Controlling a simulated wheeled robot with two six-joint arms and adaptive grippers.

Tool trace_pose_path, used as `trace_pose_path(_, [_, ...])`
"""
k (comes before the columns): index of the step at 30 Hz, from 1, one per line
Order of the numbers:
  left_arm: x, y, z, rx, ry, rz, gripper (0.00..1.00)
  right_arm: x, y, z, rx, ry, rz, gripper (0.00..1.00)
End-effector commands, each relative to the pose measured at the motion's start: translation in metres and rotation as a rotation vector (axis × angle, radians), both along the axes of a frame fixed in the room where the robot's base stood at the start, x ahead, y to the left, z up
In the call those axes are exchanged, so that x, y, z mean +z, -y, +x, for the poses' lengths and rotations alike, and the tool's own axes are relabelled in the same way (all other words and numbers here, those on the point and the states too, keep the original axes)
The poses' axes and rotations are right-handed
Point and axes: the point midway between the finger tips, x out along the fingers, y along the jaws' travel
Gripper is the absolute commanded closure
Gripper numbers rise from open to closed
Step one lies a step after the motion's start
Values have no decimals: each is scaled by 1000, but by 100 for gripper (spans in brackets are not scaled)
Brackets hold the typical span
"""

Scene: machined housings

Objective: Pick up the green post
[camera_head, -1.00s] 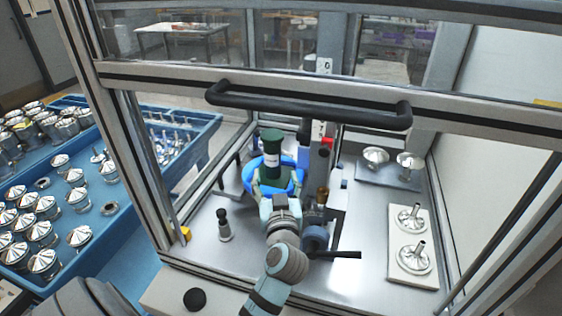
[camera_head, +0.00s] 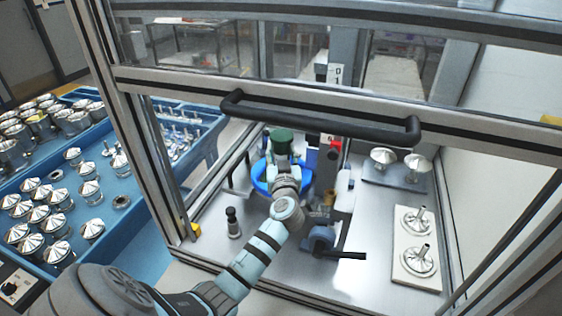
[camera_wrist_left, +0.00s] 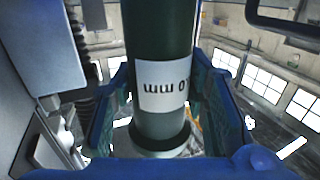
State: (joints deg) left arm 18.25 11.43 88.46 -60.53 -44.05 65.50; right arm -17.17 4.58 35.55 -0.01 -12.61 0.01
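The green post (camera_head: 281,137) stands upright over a blue ring (camera_head: 262,178) inside the machine enclosure. Its dark green body with a white label (camera_wrist_left: 162,86) fills the middle of the left wrist view, with a round collar at its lower end. My left gripper (camera_wrist_left: 162,85) has a blue finger on each side of the post, with narrow gaps showing beside its lower part. In the head view my left gripper (camera_head: 283,160) is at the post, and the wrist hides the post's lower part and the label. My right gripper is not in view.
A black handle bar (camera_head: 320,118) crosses above the enclosure opening. A blue clamp with a black lever (camera_head: 340,255) stands right of my arm. A small dark peg (camera_head: 232,222) stands left. Metal parts sit on a pale plate (camera_head: 410,275). Blue trays hold several housings at left.

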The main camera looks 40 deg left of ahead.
Motion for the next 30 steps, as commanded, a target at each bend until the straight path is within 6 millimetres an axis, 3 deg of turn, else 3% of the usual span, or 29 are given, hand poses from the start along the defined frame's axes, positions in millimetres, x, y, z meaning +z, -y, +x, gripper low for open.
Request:
trace_pose_path(1, [0, 0, 0, 0, 0, 0, 72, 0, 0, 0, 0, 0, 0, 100])
trace_pose_path(6, [0, 0, 0, 0, 0, 0, 99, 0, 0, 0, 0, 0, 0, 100])
trace_pose_path(20, [6, 0, 0, 0, 4, 2, 100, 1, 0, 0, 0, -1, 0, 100])
trace_pose_path(26, [34, 0, 0, -1, 7, 2, 100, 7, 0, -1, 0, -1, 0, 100])
trace_pose_path(30, [77, 0, 0, 0, 12, 4, 100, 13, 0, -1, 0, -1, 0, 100])
